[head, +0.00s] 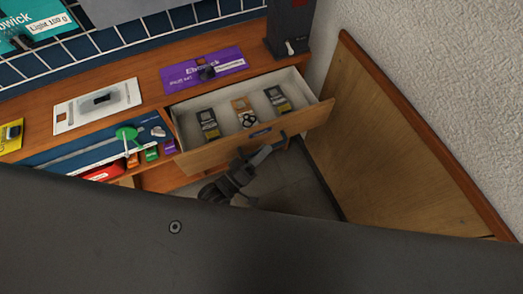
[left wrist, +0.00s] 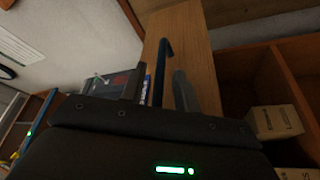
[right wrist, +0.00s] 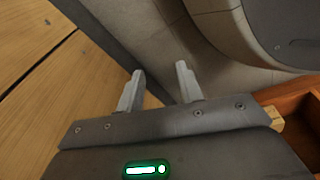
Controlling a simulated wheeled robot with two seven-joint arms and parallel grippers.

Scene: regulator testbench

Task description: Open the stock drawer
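The stock drawer (head: 222,148) is pulled out from under the wooden counter, with its inside showing. It holds several small packets, among them a black one (head: 208,124) and a brown one (head: 243,112). A dark blue bar handle (head: 261,132) is on its front. My left gripper (head: 272,146) is at the drawer front by the handle. In the left wrist view my left gripper (left wrist: 160,88) is open, with the handle bar (left wrist: 161,68) between its fingers, not clamped. My right gripper (right wrist: 160,85) is open and empty in the right wrist view.
A wooden panel (head: 385,140) stands right of the drawer. A purple mat (head: 205,69) and a white card (head: 98,103) lie on the counter, with a dark box (head: 290,28) at the back. Grey floor shows below the drawer.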

